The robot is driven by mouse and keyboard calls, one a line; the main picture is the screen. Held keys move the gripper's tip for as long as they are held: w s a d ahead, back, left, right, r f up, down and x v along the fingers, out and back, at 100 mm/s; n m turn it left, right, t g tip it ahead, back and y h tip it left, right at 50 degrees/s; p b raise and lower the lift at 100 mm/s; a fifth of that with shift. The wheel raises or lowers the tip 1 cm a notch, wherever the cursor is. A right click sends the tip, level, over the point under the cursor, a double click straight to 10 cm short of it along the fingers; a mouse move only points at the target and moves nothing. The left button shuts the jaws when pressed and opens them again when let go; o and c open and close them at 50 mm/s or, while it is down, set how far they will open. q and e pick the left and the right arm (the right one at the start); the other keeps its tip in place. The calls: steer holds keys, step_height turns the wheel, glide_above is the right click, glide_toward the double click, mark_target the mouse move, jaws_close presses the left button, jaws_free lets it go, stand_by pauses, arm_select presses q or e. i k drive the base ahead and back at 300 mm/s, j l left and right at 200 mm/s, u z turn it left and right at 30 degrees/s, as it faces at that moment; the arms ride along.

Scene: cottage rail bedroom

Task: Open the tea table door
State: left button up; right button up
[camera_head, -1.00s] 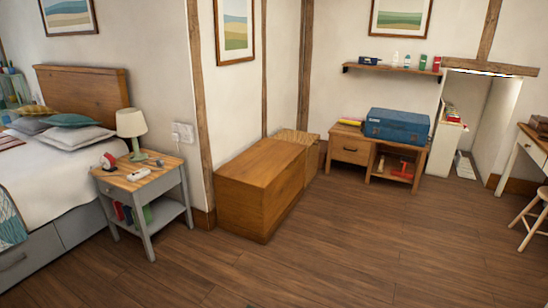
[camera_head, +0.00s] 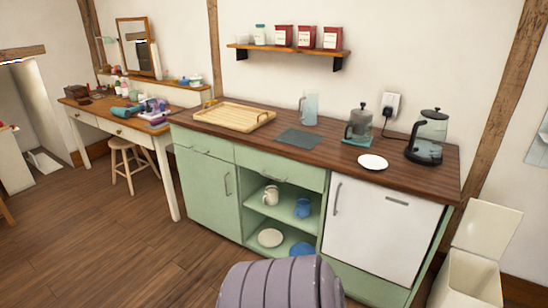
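The tea table is a green cabinet with a dark wood top (camera_head: 225,129), standing against the wall in the middle of the view. Its green door (camera_head: 207,195) on the left is shut and has an upright metal handle (camera_head: 227,184) near its right edge. Drawers sit above the door and the shelves. A white front panel (camera_head: 382,235) on the right is also shut, with an upright handle (camera_head: 337,198) at its left. Open shelves between them hold mugs, a plate and bowls. Neither of my grippers is in view. A ribbed grey part, likely my own arm, hides the cabinet's lower middle.
A wooden tray (camera_head: 235,115), a dark mat, a glass jug, a French press, a white saucer (camera_head: 373,162) and a kettle (camera_head: 427,138) stand on top. A white bin (camera_head: 470,275) with raised lid is at right. A stool (camera_head: 128,167) and desk are left. Floor in front-left is clear.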

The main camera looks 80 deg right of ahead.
mark_target(210, 184)
steer(key=z, duration=2.15)
steer(key=i, duration=0.25)
